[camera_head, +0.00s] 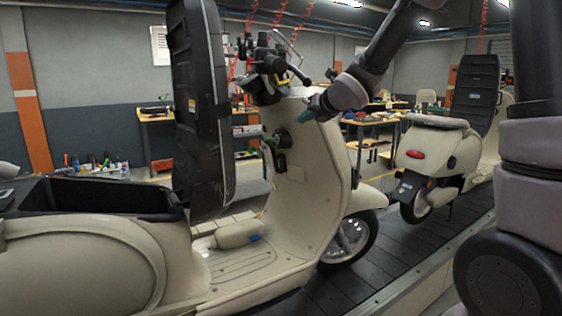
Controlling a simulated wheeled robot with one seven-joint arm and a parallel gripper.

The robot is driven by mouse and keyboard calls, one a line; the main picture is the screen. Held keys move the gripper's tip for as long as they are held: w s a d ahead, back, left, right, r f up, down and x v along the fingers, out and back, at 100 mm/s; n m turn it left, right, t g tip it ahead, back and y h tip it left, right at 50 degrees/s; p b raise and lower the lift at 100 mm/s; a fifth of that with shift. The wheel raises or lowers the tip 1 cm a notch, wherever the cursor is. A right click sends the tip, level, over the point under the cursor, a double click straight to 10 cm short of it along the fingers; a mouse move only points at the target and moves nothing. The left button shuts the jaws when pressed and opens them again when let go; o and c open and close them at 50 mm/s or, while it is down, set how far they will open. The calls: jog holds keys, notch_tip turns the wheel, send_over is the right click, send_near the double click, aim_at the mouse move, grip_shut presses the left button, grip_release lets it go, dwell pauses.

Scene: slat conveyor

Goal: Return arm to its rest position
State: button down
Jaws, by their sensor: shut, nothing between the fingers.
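My gripper (306,116), with greenish fingertips, is at the upper middle of the head view. It is shut and holds nothing. My arm reaches down to it from the top right, and its lower links fill the right edge. The gripper appears in front of the upper part of the near cream scooter's front shield (307,180), just right of and below the handlebar (268,62). I cannot tell from this one view whether it touches the scooter.
The near scooter's black seat (200,100) stands raised over an open storage bin (85,196). A second cream scooter (440,150) stands behind at right on the dark slat conveyor (400,245). Workbenches (160,114) line the back wall.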

jog(key=s+d+r+m+h, duration=0.3)
jog(key=s+d+m, duration=0.2)
jog(key=d+m, duration=0.4)
jog(key=s+d+r+m+h, duration=0.2)
jog(key=s+d+m, duration=0.3)
jog(key=d+m, duration=0.45)
jog(key=s+d+f+m+g, duration=0.1)
jog(key=s+m+g, duration=0.3)
jog(key=s+m, duration=1.5)
jog(key=m, duration=0.4)
jog(key=shift+s+d+f+m, duration=0.3)
jog(key=shift+s+m, duration=0.05)
